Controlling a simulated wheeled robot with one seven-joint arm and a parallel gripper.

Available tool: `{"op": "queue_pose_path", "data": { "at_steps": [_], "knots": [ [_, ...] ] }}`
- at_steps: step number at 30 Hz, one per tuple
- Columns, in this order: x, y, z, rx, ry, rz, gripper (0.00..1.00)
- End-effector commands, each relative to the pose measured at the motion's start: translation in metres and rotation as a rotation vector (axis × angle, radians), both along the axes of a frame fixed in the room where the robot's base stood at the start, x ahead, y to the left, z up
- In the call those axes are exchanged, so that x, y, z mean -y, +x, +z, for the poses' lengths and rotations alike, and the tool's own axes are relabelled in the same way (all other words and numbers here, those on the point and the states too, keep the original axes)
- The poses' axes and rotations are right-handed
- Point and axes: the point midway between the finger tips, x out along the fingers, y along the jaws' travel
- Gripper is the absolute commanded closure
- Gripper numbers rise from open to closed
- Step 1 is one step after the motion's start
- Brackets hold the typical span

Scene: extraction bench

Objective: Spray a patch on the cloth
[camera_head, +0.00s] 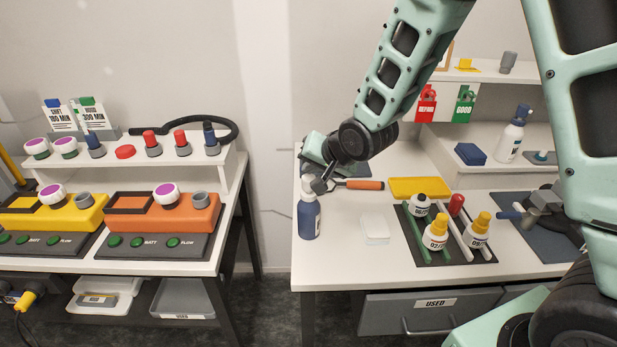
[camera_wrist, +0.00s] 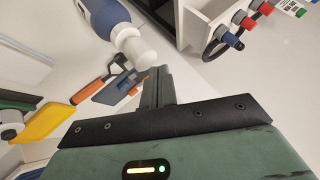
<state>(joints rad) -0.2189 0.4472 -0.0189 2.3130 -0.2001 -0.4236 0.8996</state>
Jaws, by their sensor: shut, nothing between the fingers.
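A blue bottle with a white spray top (camera_head: 309,215) stands upright at the bench's front left. It also shows at the top of the wrist view (camera_wrist: 105,18), with its white head toward my gripper. My gripper (camera_head: 321,184) is shut and empty beside the bottle's top; whether it touches cannot be told. Its closed fingers show in the wrist view (camera_wrist: 156,84). A small white flat square (camera_head: 375,230), perhaps the cloth, lies on the bench right of the bottle. No spray patch can be made out on it.
An orange-handled tool (camera_head: 362,184) lies behind the bottle. A yellow tray (camera_head: 415,187) and a dark rack (camera_head: 428,255) with several capped bottles stand to the right. A white spray bottle with a blue head (camera_head: 510,141) stands on the shelf. A gap separates the left bench (camera_head: 228,215).

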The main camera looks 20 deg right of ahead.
Motion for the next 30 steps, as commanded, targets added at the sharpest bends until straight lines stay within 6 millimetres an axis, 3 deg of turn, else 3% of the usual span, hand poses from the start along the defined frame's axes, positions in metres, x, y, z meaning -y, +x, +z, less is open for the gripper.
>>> {"op": "queue_pose_path", "data": {
  "at_steps": [30],
  "knots": [
    [0.0,0.0,-0.011,-0.001,0.0,0.001,1.0]
  ]
}}
